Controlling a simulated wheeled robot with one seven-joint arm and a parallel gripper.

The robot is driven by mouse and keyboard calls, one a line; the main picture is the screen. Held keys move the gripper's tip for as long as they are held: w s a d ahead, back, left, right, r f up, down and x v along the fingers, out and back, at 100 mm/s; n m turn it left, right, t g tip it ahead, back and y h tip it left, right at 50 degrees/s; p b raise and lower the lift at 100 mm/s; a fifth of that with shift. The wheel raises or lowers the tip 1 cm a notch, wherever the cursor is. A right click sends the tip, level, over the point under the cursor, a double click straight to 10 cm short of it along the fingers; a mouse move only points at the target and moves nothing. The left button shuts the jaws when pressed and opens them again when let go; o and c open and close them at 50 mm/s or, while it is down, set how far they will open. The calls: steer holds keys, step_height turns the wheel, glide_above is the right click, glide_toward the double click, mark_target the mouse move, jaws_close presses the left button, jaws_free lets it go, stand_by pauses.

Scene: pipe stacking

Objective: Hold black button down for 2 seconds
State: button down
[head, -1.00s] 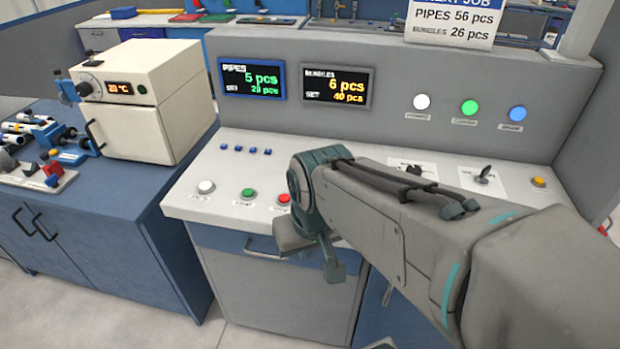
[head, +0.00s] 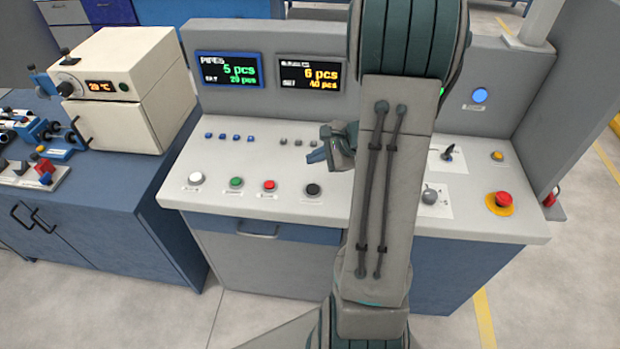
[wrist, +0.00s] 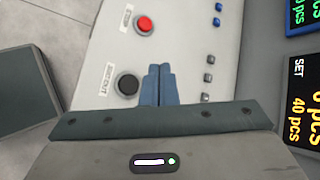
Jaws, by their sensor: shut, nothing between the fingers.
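The black button (head: 313,190) sits on the front part of the light console top, to the right of the red button. It also shows in the wrist view (wrist: 128,84), beside a printed label. My gripper (head: 316,157) is above the console, a little behind and above the black button in the head view. In the wrist view my blue fingers (wrist: 160,72) are closed together and empty. Their tips lie to the right of the black button, apart from it in that picture. The button appears unpressed.
Red (head: 269,186), green (head: 236,183) and white (head: 196,179) buttons line the front left. Small blue and grey buttons lie behind. An upright panel with a pipes display (head: 229,70) stands at the back. A red emergency button (head: 503,199) is at the right.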

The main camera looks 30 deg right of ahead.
steer(key=shift+w+d+f, duration=0.1)
steer(key=shift+d, duration=0.2)
steer(key=shift+f, duration=0.1)
steer(key=b, duration=0.6)
glide_above(317, 189)
step_height(317, 189, down, 8)
steer(key=shift+r, duration=0.15)
steer(key=shift+f+b, duration=0.45)
steer(key=shift+b, duration=0.1)
steer(key=shift+f, duration=0.15)
stand_by(1.2)
steer(key=shift+f+b, duration=0.3)
steer(key=shift+b, duration=0.4)
